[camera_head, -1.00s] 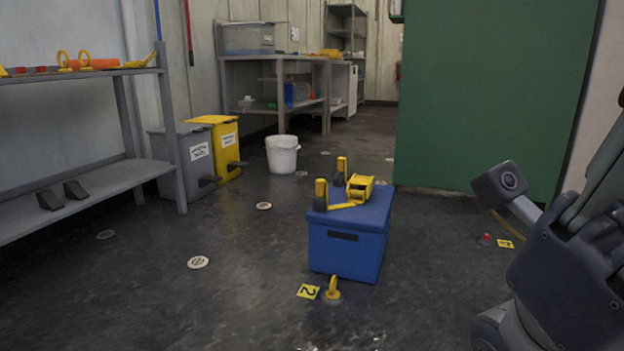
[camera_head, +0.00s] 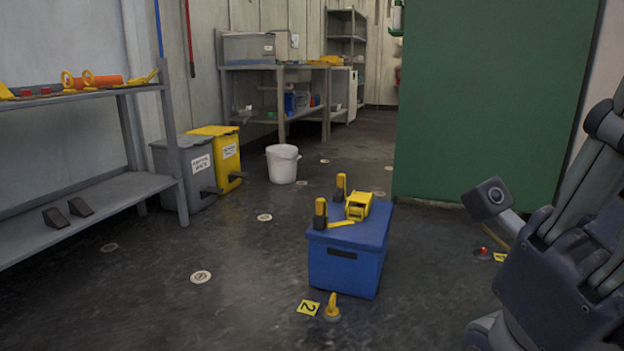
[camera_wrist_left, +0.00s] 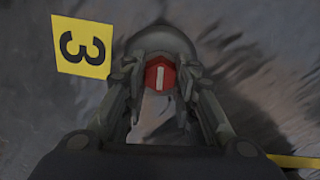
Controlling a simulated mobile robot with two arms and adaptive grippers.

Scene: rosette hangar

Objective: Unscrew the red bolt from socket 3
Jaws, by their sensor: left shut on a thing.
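In the left wrist view, my left gripper (camera_wrist_left: 160,77) has its two fingers closed on the sides of a red bolt (camera_wrist_left: 160,74). The bolt's red head faces the camera and has a pale stripe across it. A round grey socket (camera_wrist_left: 160,42) lies beneath it, partly covered by the fingers. A yellow tag with a 3 (camera_wrist_left: 82,46) lies on the floor beside it. How far the bolt sits in the socket cannot be told from above. Neither gripper's fingers show in the head view, where a dark arm of mine fills the right side.
A blue box (camera_head: 345,258) with yellow-handled tools on its lid stands mid-floor. In front are a yellow eyebolt (camera_head: 332,306) and tag 2 (camera_head: 308,307). A small red-topped fitting (camera_head: 483,251) shows near the arm. Shelving (camera_head: 95,200) is left, a green panel (camera_head: 490,100) right.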

